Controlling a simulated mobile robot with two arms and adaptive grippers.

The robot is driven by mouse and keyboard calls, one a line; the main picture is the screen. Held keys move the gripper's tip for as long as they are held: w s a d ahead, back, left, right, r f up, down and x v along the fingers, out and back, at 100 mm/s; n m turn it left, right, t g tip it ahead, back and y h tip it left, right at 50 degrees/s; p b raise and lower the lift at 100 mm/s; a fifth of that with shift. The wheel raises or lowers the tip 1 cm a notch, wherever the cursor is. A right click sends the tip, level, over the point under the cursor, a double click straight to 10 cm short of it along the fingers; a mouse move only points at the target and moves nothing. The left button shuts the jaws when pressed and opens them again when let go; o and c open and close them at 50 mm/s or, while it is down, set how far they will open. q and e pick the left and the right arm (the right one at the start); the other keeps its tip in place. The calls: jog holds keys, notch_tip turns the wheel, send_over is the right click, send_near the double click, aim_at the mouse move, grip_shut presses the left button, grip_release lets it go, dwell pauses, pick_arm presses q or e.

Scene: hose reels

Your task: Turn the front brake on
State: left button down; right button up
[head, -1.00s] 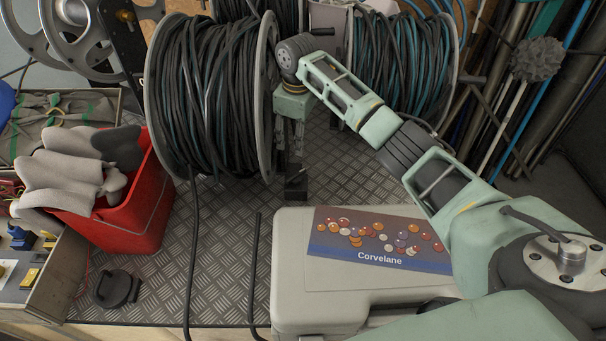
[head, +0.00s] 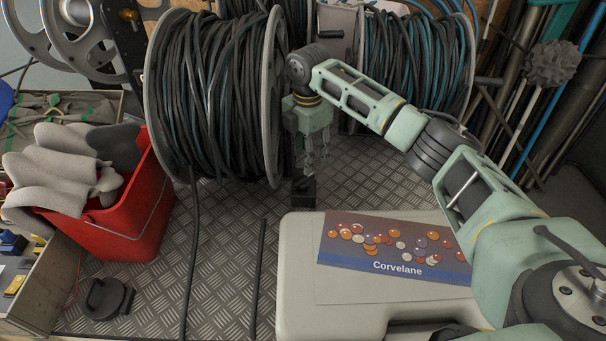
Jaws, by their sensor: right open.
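The front hose reel (head: 215,95), wound with dark and teal hose, stands upright on the metal floor with its grey flange (head: 274,100) on the right. A small dark block (head: 303,191) sits on the floor beside that flange; it may be the front brake, but its lever and setting cannot be made out. My right gripper (head: 310,168) points down beside the flange, its fingers apart and empty, just above or behind the block. Whether it touches the block is unclear. My left gripper is out of view.
A second reel (head: 412,75) stands behind on the right. A grey case (head: 300,285) with a Corvelane label lies in front. A red bin (head: 135,225) with grey gloves stands left. A loose hose end (head: 258,280) and black disc (head: 108,298) lie on the floor.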

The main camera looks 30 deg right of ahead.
aim_at(305, 177)
jog(key=shift+w+a+f, duration=0.1)
jog(key=shift+w+a, duration=0.05)
jog(key=shift+a, duration=0.15)
jog(key=shift+a+f, duration=0.2)
jog(key=shift+f, duration=0.05)
jog(key=f, duration=0.6)
jog(key=shift+d, duration=0.2)
jog(key=shift+f, duration=0.45)
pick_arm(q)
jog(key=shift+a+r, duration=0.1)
